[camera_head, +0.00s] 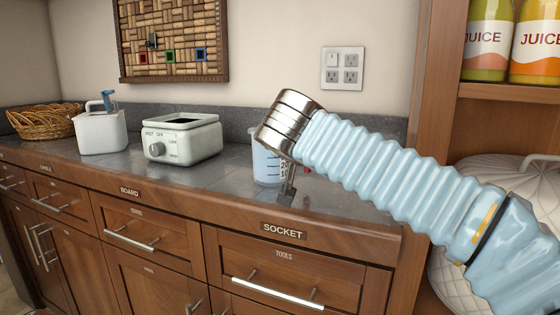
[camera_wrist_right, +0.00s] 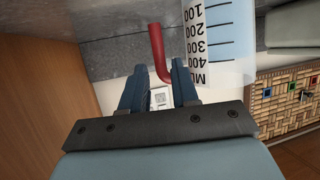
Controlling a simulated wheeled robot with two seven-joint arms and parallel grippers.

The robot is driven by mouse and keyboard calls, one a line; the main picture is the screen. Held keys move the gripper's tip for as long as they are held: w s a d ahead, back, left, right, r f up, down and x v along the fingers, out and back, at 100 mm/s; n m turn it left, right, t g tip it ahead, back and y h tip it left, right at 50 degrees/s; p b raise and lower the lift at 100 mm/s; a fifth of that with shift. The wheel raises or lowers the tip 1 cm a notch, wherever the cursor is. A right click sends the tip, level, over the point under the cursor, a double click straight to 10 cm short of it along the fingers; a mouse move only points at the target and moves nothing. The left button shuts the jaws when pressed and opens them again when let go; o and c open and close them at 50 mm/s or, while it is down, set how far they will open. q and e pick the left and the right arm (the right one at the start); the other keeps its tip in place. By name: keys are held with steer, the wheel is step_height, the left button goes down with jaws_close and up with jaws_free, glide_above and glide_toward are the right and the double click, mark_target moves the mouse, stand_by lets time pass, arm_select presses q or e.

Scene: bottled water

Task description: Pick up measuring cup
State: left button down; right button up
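The measuring cup (camera_head: 266,165) is clear and bluish with dark scale marks and stands on the grey counter, partly hidden behind my right arm. In the right wrist view the cup (camera_wrist_right: 228,42) shows its number scale and a red handle (camera_wrist_right: 157,48). My right gripper (camera_head: 287,188) is down at the cup's right side. In the wrist view its two blue fingers (camera_wrist_right: 157,66) are apart, and the lower end of the red handle shows between their tips. I cannot tell whether either finger touches the handle. My left gripper is not in view.
A white appliance with a knob (camera_head: 181,141) stands left of the cup, then a white container (camera_head: 101,132) and a wicker basket (camera_head: 44,121). A wooden shelf with juice bottles (camera_head: 489,40) rises at the right. Wooden drawers (camera_head: 270,270) run below the counter edge.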

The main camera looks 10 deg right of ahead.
steer(key=x, duration=0.5)
steer(key=shift+w+p, duration=0.1)
steer(key=shift+p, duration=0.3)
jaws_close()
